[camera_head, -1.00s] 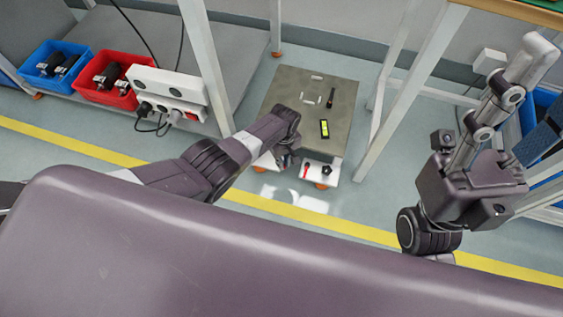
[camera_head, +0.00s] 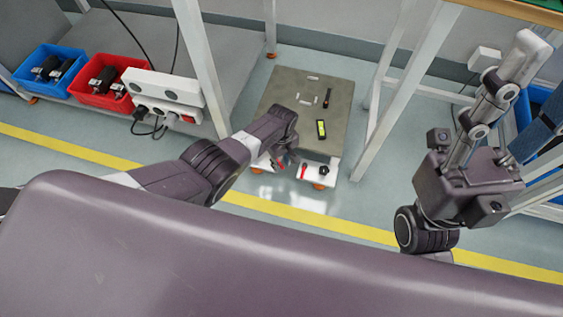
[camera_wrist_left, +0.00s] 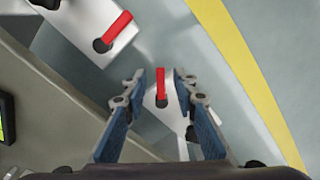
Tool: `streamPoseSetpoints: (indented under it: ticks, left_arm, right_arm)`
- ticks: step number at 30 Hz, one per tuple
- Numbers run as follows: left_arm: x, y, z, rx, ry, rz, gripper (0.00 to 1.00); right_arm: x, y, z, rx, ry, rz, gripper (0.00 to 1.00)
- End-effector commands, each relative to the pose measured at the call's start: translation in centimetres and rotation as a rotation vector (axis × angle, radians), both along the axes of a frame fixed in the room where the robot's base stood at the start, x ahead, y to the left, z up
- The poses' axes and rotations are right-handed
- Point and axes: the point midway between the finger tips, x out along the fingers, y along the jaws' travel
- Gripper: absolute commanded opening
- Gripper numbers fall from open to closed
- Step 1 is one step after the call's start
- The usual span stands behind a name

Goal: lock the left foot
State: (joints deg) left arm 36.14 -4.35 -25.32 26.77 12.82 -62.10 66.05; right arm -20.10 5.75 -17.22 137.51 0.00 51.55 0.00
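A low cart with a grey-beige top (camera_head: 288,92) stands on the floor between white posts. Its left foot's red lever (camera_wrist_left: 161,88) shows in the left wrist view on a white bracket (camera_wrist_left: 172,115). My left gripper (camera_wrist_left: 161,82) is open, with its two blue-padded fingers on either side of that lever; I see no clear contact. In the head view my left gripper (camera_head: 280,160) covers most of the left foot. The right foot's red lever (camera_head: 303,171) is beside a black knob (camera_head: 323,170). My right gripper (camera_head: 522,95) is open and empty, raised at the right.
A yellow-screened device (camera_head: 321,129) and a black stick-like item (camera_head: 327,98) lie on the cart top. White posts (camera_head: 405,95) flank the cart. A blue bin (camera_head: 50,68), a red bin (camera_head: 103,82) and a white socket box (camera_head: 163,87) are at left. The floor in front is clear.

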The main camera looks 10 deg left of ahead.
Motion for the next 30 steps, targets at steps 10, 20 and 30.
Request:
streamPoseSetpoints:
  ticks: [10, 20, 30]
  left_arm:
    - [-0.1, -0.1, 0.4, -0.002, 0.001, -0.001, 0.26]
    - [0.0, 0.0, 3.2, -0.001, -0.002, -0.001, 0.26]
    - [0.0, -0.1, 7.9, -0.002, -0.002, -0.001, 0.26]
  right_arm:
    - [0.0, -0.1, 0.1, 0.002, -0.004, -0.002, 0.44]
    - [0.0, 0.0, 0.0, 0.0, -0.001, -0.001, 0.44]
    - [0.0, 0.0, 0.0, 0.0, -0.001, -0.001, 0.44]
